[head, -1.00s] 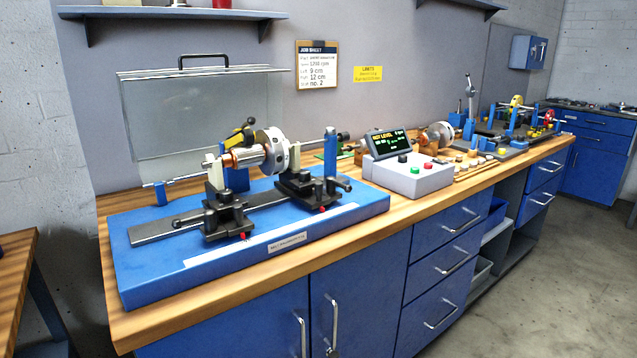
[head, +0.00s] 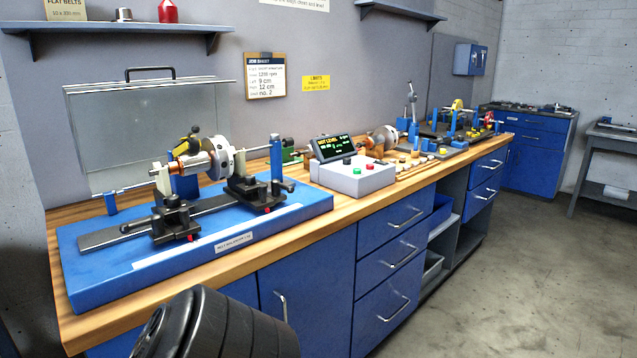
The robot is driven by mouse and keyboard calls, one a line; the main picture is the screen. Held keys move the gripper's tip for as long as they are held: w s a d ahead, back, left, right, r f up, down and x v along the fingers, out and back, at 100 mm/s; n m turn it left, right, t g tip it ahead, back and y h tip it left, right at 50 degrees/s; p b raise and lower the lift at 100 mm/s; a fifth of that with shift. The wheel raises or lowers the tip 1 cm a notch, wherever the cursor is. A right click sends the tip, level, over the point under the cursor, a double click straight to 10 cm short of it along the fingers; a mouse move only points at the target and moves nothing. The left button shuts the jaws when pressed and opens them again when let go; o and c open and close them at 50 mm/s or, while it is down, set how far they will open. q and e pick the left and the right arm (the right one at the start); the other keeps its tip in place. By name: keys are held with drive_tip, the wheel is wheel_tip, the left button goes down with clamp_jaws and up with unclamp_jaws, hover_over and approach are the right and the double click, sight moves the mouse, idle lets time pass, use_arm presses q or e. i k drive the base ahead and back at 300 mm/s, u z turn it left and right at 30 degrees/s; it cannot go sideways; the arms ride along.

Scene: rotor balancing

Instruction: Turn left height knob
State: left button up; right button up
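The balancing machine stands on the left of the workbench in the head view, on a blue base (head: 100,276). Its rotor (head: 220,157) rests across two black pedestals on a dark rail. The left pedestal (head: 172,222) has black knob-like parts low on its front; which one is the left height knob is too small to tell. The right pedestal (head: 256,195) also has dark knobs and a red tip. A black ribbed part of my own arm (head: 215,325) shows at the bottom, in front of the bench. Neither gripper's fingers are in view.
A control box (head: 352,178) with a lit display (head: 333,147) stands right of the machine. A clear guard panel (head: 140,130) is behind it. The job sheet (head: 265,77) hangs on the wall. Drawers (head: 400,250) front the bench; the floor at right is clear.

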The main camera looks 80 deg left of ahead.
sight(173, 201)
drive_tip(key=z, duration=0.05)
drive_tip(key=k, duration=1.4)
drive_tip(key=u, duration=1.6)
